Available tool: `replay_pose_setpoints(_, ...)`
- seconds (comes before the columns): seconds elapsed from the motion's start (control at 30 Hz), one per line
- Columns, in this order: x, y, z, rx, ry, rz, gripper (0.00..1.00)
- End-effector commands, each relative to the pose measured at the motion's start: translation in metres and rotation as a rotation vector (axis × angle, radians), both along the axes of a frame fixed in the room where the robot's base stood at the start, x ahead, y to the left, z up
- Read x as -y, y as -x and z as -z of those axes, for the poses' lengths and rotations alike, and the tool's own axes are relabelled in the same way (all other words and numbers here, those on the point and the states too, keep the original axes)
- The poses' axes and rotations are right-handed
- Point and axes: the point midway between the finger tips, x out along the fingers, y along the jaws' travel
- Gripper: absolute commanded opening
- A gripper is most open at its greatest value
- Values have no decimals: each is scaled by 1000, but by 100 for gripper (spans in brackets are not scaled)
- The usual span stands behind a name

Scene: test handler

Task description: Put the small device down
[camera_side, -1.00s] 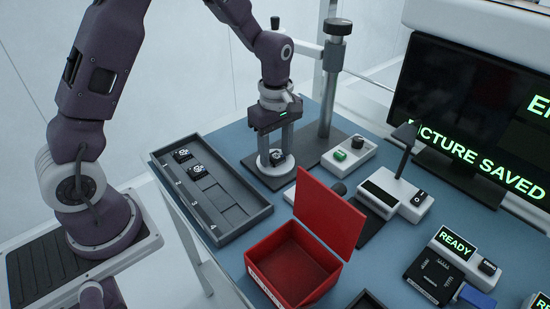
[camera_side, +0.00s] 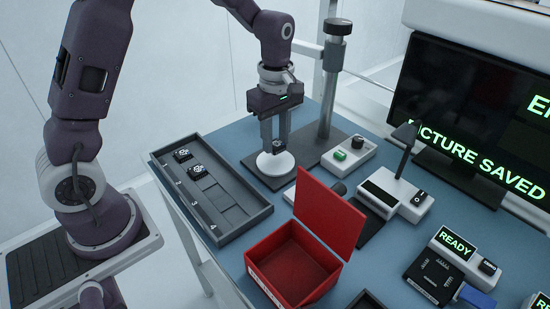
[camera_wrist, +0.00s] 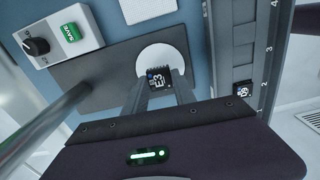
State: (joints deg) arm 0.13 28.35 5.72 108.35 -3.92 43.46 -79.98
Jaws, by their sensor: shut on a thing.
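My gripper (camera_side: 277,143) is shut on a small dark square device (camera_side: 278,147) and holds it above a round white disc (camera_side: 275,168) on a dark base plate. In the wrist view, the device (camera_wrist: 158,76) shows white "E3" lettering between my fingertips (camera_wrist: 160,82). The white disc (camera_wrist: 165,52) lies beyond it. A numbered dark tray (camera_side: 232,232) stands to the left, with two similar small devices (camera_side: 182,155) (camera_side: 198,171) in its upper slots; the lower slots look empty.
A red open box (camera_side: 297,268) with a raised lid stands in front. A metal post (camera_side: 328,95) rises behind the disc. A white control box with a green button (camera_side: 340,155) and a lamp-like unit (camera_side: 397,190) are to the right. The screen reads "PICTURE SAVED".

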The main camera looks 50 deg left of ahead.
Motion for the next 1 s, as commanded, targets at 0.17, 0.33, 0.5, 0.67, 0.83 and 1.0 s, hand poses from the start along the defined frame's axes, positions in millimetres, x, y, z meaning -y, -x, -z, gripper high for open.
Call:
replay_pose_setpoints(0.17,0,0,-11,0,0,0,0)
replay_pose_setpoints(0.33,0,0,-14,0,0,0,0)
replay_pose_setpoints(0.5,0,0,-14,0,0,0,0)
replay_pose_setpoints(0.67,0,0,-15,1,0,0,0)
replay_pose_setpoints(0.83,0,-1,-56,8,0,1,0)
replay_pose_setpoints(1.0,0,-1,-109,7,0,1,0)
